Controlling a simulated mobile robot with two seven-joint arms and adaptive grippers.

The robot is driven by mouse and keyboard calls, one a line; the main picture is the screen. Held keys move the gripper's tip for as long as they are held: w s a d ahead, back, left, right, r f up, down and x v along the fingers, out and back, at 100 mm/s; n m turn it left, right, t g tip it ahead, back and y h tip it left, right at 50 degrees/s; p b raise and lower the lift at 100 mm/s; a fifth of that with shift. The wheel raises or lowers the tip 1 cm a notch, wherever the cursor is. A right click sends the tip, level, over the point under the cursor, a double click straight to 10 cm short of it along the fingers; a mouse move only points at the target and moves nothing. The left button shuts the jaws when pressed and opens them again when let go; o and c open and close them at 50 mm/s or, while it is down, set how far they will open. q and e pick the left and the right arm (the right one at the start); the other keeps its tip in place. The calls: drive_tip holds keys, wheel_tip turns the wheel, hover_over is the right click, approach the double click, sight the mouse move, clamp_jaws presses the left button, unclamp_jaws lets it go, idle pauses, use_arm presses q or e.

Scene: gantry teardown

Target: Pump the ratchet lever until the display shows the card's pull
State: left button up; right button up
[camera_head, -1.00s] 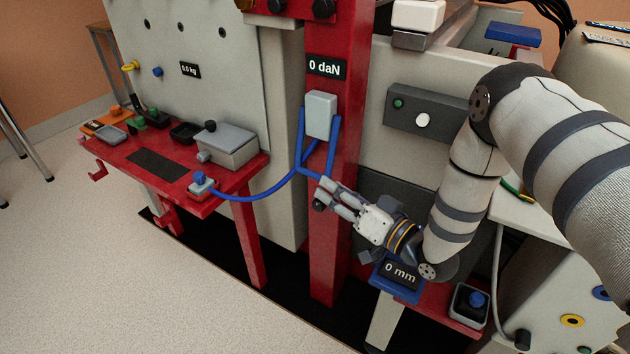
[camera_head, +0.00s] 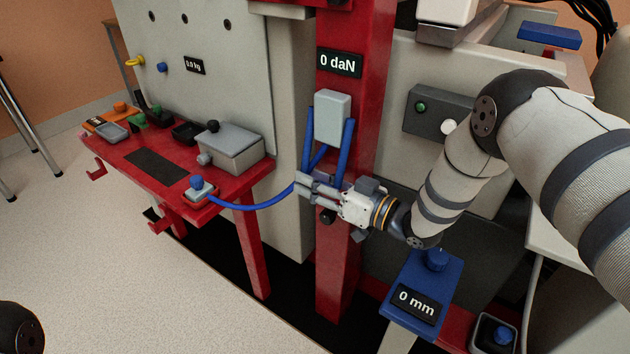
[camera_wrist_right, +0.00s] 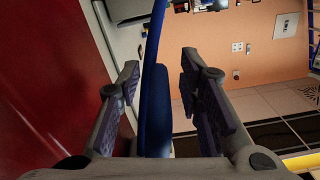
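The display (camera_head: 339,63) on the red column reads 0 daN. Below it a grey box (camera_head: 332,117) has blue strands hanging from it; one blue line (camera_head: 250,206) runs left to a blue-knobbed block (camera_head: 198,190) on the red bench. I cannot tell for sure which part is the ratchet lever. My right gripper (camera_head: 304,188) is at the lower end of the strands, in front of the column. In the right wrist view its fingers (camera_wrist_right: 165,100) are apart, with a blue strand (camera_wrist_right: 155,110) between them. I cannot pick out a readable card. My left gripper is out of view.
The red bench (camera_head: 240,187) at left carries a grey box (camera_head: 231,148) and small trays. A blue plate (camera_head: 440,275) with a 0 mm display (camera_head: 417,302) stands lower right. A black knob (camera_head: 327,216) sits just below my right gripper. The floor at left is open.

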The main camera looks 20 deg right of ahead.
clamp_jaws()
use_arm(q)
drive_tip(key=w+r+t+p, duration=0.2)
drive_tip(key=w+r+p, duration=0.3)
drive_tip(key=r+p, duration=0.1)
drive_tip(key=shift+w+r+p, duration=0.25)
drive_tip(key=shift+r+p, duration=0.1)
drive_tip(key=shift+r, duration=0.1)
use_arm(e)
drive_tip(key=s+a+r+m, duration=0.6)
drive_tip(key=a+r+m, duration=0.2)
drive_tip(key=m, duration=0.3)
drive_tip(key=shift+r, duration=0.75)
drive_tip(key=shift+s, duration=0.1)
unclamp_jaws()
drive_tip(key=shift+m, duration=0.3)
